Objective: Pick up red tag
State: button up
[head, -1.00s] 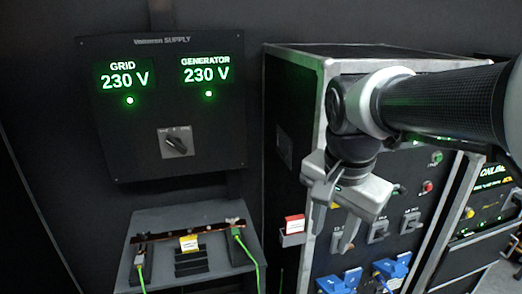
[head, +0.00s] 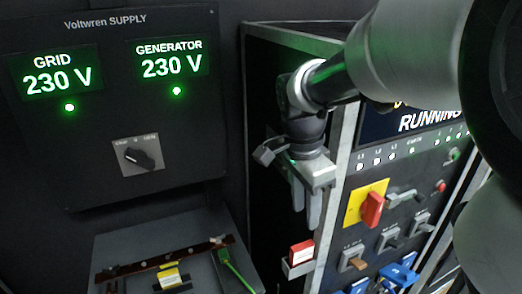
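The red tag (head: 301,250) stands upright in a small pale holder (head: 298,268) on the side of the cabinet, near its front edge. The tag has a white lower part. My gripper (head: 306,214) points down just above the tag, with a small gap between its fingertips and the tag's top edge. Its two fingers are apart, with nothing seen between them. The exact depth between fingers and tag is hard to tell.
A cabinet panel with a red-and-yellow rotary switch (head: 372,208), grey handles and blue connectors (head: 398,276) stands close on the right. The supply panel (head: 110,182) hangs behind.

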aim_at(303, 245)
jog(key=f, duration=0.8)
jog(key=shift+w+d+f, duration=0.1)
jog(key=shift+w+d, duration=0.15)
jog(key=shift+d, duration=0.15)
jog(key=shift+w+f, duration=0.1)
jog(key=shift+f, duration=2.5)
grip_shut()
